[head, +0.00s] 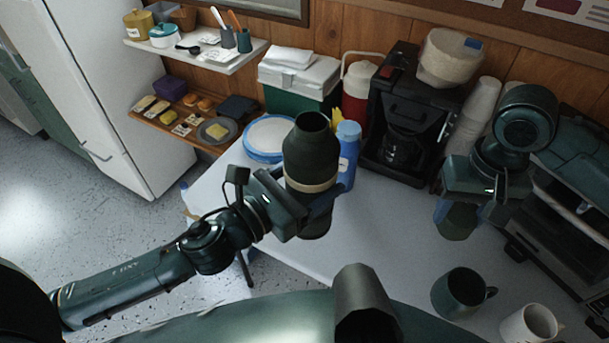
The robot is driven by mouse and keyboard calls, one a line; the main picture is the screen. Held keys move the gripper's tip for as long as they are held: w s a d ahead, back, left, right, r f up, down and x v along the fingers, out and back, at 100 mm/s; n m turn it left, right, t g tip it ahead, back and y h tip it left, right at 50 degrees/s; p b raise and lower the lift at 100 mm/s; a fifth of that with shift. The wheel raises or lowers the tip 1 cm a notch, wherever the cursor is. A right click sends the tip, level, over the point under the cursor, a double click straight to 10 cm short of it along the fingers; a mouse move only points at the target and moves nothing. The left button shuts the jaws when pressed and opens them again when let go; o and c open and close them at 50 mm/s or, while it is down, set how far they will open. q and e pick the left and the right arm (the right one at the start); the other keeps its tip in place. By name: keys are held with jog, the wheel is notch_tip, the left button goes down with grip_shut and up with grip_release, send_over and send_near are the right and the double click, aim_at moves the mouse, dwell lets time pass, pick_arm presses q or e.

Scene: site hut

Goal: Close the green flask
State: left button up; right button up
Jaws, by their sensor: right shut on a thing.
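The green flask (311,158) is dark green with a beige band and stands upright near the middle of the head view. Its round mouth at the top is open, with no lid on it. My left gripper (317,203) is closed around the flask's body below the band. My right gripper (462,212) is shut on a dark green cup-shaped lid (457,224), right of the flask and apart from it. The lid is partly hidden by the gripper. Whether the flask's base touches the table is hard to tell.
A blue bottle (348,150) stands close behind the flask, with a blue-rimmed plate (269,138) to the left. A black coffee machine (410,115) and stacked cups (474,112) stand behind. A green mug (461,293) and a white mug (529,325) are at the front right. The table (385,235) between is clear.

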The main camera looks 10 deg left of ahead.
jog(key=w+a+r+n, duration=0.1)
jog(key=w+a+r, duration=0.3)
jog(key=a+r, duration=0.4)
jog(key=w+a+r+n, duration=0.1)
jog(key=w+a+r, duration=0.2)
jog(key=a+r, duration=0.45)
jog(key=s+a+r+n, duration=0.1)
jog(key=s+a+r, duration=0.3)
jog(key=a+r, duration=0.3)
jog(key=shift+s+a+n, duration=0.25)
jog(key=shift+a+n, duration=0.15)
jog(key=shift+a, duration=0.7)
jog(key=shift+f, duration=2)
jog(key=shift+f, duration=0.85)
